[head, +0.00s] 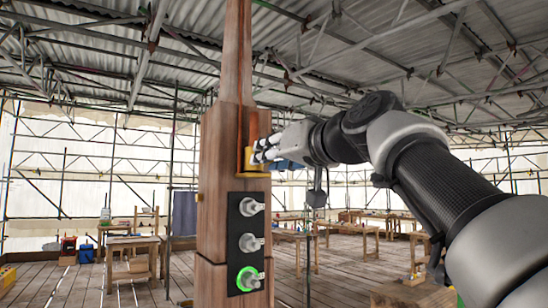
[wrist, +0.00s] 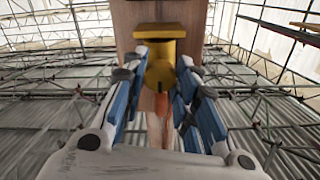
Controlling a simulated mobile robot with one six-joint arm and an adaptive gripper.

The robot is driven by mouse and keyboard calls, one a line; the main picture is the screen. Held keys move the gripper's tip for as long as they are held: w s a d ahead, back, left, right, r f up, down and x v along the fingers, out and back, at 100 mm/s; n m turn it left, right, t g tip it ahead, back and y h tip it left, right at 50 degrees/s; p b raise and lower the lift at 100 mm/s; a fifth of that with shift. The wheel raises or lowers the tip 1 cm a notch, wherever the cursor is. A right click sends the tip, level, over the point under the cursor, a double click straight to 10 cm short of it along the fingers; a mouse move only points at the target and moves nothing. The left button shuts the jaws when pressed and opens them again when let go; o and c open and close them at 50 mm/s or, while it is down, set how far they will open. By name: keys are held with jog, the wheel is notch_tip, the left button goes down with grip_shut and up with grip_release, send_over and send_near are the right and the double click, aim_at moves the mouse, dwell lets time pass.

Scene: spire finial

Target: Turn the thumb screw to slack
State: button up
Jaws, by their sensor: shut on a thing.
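A yellow brass collar (head: 255,171) sits on the wooden post. In the wrist view, the brass thumb screw (wrist: 160,75) sticks out from the collar (wrist: 160,31), with a round head and a flat cross piece. My gripper (head: 261,152) reaches in from the right at the collar. In the wrist view, my gripper's (wrist: 160,62) two blue-and-grey fingers stand on either side of the thumb screw, shut on it. In the head view the fingers hide most of the screw.
The wooden post (head: 220,145) rises up the middle. Below the collar, a black panel (head: 248,290) carries three knobs; the lowest has a lit green ring (head: 249,278). Workbenches, scaffolding and open plank floor lie behind. The space around my gripper looks clear.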

dwell(0.3)
jog(key=o, duration=1)
jog(key=shift+o, duration=0.2)
jog(key=v, duration=1.2)
